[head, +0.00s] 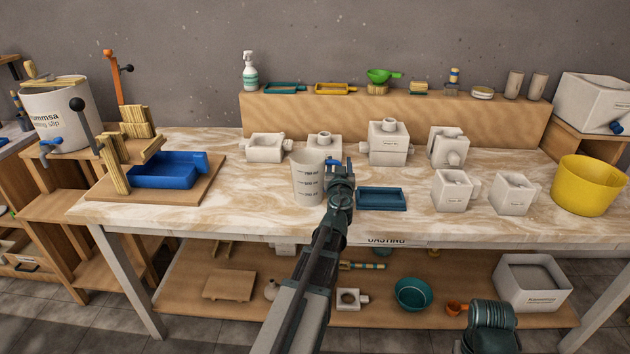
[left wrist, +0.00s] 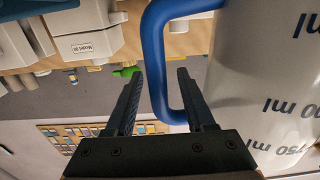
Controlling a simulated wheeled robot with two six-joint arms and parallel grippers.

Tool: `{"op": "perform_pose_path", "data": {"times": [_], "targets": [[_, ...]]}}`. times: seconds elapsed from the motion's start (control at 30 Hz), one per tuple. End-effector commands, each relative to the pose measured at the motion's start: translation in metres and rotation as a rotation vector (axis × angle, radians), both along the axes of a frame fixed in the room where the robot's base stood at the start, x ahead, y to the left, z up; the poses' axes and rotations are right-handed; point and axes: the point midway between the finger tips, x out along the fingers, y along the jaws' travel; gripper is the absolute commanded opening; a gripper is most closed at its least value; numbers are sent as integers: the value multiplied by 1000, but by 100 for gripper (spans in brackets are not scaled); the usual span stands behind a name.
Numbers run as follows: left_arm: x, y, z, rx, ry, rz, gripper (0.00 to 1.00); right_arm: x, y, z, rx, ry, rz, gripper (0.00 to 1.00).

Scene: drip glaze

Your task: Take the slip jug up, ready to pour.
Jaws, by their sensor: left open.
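The slip jug (head: 308,180) is a pale measuring jug with dark ml markings and a blue handle. It stands upright on the bench top, with its handle on the right side. My left gripper (head: 343,174) is at the handle side of the jug. In the left wrist view the open fingers (left wrist: 158,76) are on either side of the blue handle (left wrist: 158,60), with gaps showing around it. The jug's wall (left wrist: 265,90) fills the right of that view, upside down. In the head view my gripper hides most of the handle.
A teal tray (head: 382,208) lies just right of my gripper. White plaster moulds (head: 388,143) stand behind and to the right. A blue tray (head: 165,183) is on a board at left. A yellow bucket (head: 587,185) stands at far right. The bench front near the jug is clear.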

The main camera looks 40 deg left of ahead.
Motion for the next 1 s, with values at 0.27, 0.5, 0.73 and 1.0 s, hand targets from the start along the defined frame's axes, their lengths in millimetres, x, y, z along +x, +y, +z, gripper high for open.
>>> {"op": "perform_pose_path", "data": {"times": [0.27, 0.5, 0.73, 1.0], "targets": [[0, -1, 0, 0, 0, 0, 13, 0, 0, 0, 0, 0, 0, 50], [0, -1, 0, 0, 0, 0, 0, 0, 0, 0, 0, 0, 0, 50], [0, -1, 0, 0, 0, 0, 0, 0, 0, 0, 0, 0, 0, 50], [0, -1, 0, 0, 0, 0, 0, 0, 0, 0, 0, 0, 0, 50]]}}
